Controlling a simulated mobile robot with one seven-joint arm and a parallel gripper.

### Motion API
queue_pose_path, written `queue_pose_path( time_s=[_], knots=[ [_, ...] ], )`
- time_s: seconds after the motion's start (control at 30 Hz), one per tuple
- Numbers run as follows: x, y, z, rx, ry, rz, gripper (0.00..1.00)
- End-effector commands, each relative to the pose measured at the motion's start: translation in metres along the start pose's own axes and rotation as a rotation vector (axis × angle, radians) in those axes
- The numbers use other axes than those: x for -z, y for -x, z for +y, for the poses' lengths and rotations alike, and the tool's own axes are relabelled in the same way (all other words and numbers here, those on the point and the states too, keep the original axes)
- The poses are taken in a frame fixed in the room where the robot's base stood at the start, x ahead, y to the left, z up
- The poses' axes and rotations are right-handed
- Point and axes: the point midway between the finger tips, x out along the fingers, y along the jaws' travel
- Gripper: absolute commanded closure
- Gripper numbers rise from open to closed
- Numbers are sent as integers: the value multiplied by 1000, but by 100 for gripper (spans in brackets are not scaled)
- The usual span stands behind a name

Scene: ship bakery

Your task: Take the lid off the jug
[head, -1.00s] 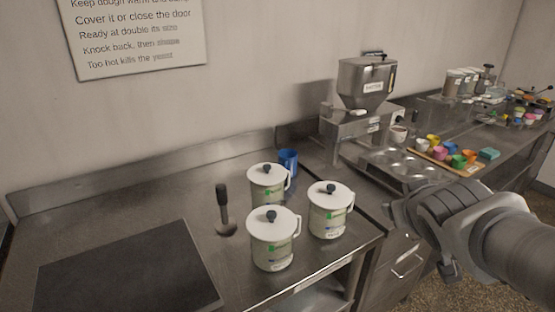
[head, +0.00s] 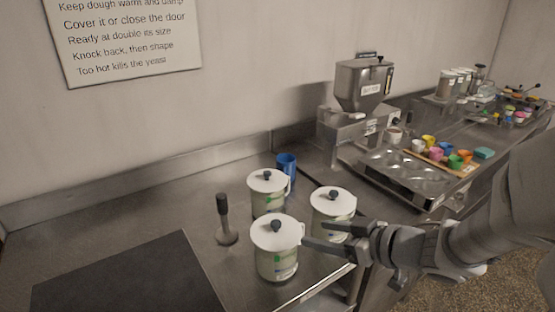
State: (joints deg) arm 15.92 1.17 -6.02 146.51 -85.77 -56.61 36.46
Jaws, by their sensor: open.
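Three lidded cream jugs with white lids and dark knobs stand close together on the steel counter. The front jug (head: 277,264) has its white lid (head: 277,232) on, with its dark knob (head: 277,224) on top. The back jug (head: 268,203) and the right jug (head: 324,225) also have their lids on. My gripper (head: 318,236) is open and comes in from the right, its fingers pointing left. In the picture its fingertips lie just right of the front jug and overlap the right jug's lower part. I cannot tell whether they touch either jug.
A dark-handled tool (head: 225,220) stands left of the jugs, and a blue cup (head: 287,166) behind them. A dark flat board (head: 130,275) lies at the left. A steel hopper machine (head: 364,85) and a tray of coloured cups (head: 443,156) are at the right.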

Motion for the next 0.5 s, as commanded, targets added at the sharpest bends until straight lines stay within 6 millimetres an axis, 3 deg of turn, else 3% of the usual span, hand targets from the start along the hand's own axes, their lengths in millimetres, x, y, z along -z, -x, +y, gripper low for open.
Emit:
queue_pose_path(
  time_s=[0.3,0.5],
  knots=[
    [-3,-67,-1,4,1,-2,32],
    [-2,-97,0,0,2,-2,32]
  ],
)
